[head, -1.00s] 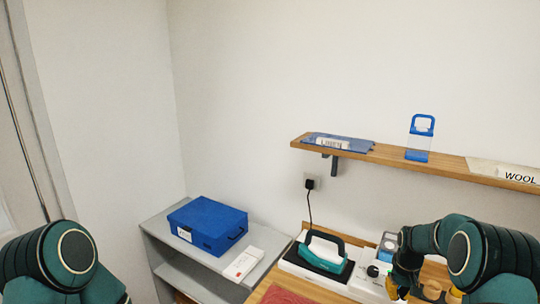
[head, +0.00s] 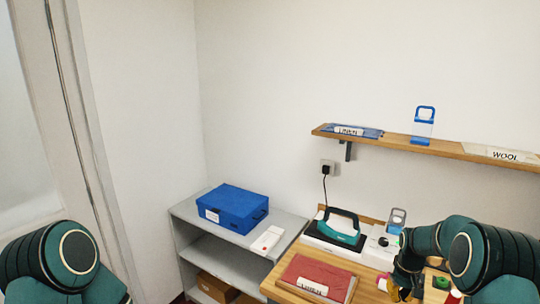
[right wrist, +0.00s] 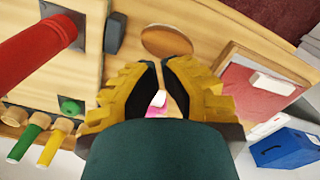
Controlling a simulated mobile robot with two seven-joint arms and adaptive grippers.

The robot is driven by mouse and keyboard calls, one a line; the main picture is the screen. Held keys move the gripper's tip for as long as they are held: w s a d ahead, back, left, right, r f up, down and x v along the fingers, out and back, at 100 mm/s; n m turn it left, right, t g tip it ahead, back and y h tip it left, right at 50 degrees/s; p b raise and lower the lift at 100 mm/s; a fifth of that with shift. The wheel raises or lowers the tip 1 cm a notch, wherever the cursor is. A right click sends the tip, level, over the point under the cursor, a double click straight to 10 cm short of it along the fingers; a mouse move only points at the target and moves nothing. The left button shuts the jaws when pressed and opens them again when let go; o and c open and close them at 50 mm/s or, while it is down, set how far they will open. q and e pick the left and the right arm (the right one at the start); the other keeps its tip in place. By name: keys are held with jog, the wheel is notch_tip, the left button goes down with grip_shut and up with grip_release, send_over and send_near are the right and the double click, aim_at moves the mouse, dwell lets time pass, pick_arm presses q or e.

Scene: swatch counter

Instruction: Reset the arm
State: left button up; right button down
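My right gripper (right wrist: 160,65) hangs over the wooden table (right wrist: 130,65). In the right wrist view its two yellow fingers are slightly apart, with a narrow gap between the dark pads. Nothing is seen held; a small pink and white thing shows through the gap, apparently below. In the head view the right arm (head: 455,255) is bent at the lower right and hides most of the gripper. Of my left arm only the upper part (head: 65,260) shows at the lower left; its gripper is out of view.
A teal-handled iron (head: 340,232) stands at the table's back, beside a red pad (head: 318,274). A blue box (head: 232,205) rests on a grey shelf unit (head: 200,222). A wooden wall shelf (head: 395,142) runs above.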

jog(key=s+a+f+y+b, duration=0.1)
jog(key=s+a+f+b, duration=0.1)
jog(key=s+a+f, duration=0.35)
jog(key=s+a+f+y+b, duration=0.1)
jog(key=s+a+f+b, duration=0.15)
jog(key=a+f, duration=0.65)
pick_arm(q)
notch_tip(320, 180, down, 10)
jog(key=s+b, duration=0.1)
jog(key=b, duration=0.3)
pick_arm(e)
jog(key=s+a+f+t+y, duration=0.1)
jog(key=s+a+f, duration=0.2)
jog(key=s+a, duration=0.3)
jog(key=s+a+f+m+t+y, duration=0.1)
jog(key=s+a+f, duration=0.2)
jog(key=s+a, duration=0.4)
jog(key=s, duration=0.5)
jog(key=shift+s+a+f+m, duration=0.15)
jog(key=shift+a+f+m, duration=0.05)
jog(key=shift+f+m, duration=0.1)
